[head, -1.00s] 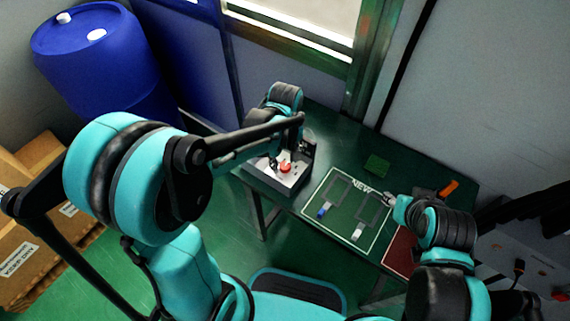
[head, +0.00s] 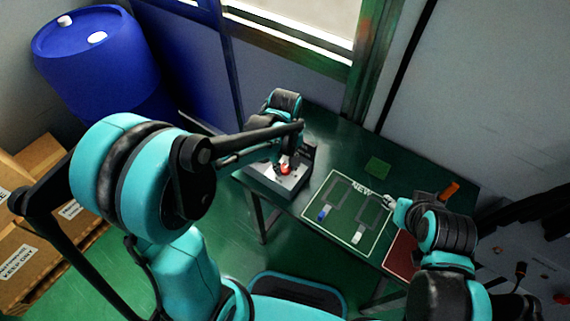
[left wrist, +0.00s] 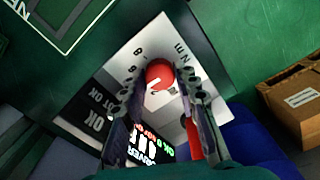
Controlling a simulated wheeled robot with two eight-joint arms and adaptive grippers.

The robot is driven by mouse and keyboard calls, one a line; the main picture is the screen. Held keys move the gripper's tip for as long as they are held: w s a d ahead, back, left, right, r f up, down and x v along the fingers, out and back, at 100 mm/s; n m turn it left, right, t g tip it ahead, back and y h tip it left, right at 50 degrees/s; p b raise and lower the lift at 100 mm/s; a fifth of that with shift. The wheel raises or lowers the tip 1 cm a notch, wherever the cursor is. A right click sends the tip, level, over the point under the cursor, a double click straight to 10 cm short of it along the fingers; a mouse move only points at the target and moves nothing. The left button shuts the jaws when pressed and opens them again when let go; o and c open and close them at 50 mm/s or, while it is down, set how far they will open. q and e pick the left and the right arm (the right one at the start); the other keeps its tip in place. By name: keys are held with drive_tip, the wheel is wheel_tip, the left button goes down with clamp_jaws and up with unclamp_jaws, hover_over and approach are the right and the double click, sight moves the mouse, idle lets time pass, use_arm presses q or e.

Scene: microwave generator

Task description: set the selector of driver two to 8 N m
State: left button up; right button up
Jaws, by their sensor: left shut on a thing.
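The driver's tester box (head: 268,182) stands at the left end of the green table, with a red selector knob (head: 285,169) on its pale top. In the left wrist view the round red knob (left wrist: 160,72) sits between the fingers of my left gripper (left wrist: 161,80), which is shut on it. A white mark shows on the knob. Small printed figures and "N m" surround it; which figure the mark meets is not clear. A lit display (left wrist: 140,148) with partly hidden "DRIVER" text is near the fingers. My right gripper (head: 391,201) hovers over the mat's right side; its jaws are too small to judge.
A green mat marked NEW (head: 338,222) carries a blue-ended piece (head: 323,213) and a white piece (head: 357,237). A red mat (head: 400,255) and an orange-handled tool (head: 450,189) lie right. A green pad (head: 378,167) lies behind. A blue barrel (head: 95,60) and cartons (head: 40,240) stand left.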

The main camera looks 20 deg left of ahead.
use_arm(q)
drive_tip(key=m, duration=1.1)
drive_tip(key=shift+m+p, duration=0.3)
drive_tip(key=shift+p, duration=0.05)
drive_tip(key=shift+m, duration=1.8)
drive_tip(key=o, duration=1.2)
drive_tip(key=shift+c, duration=0.2)
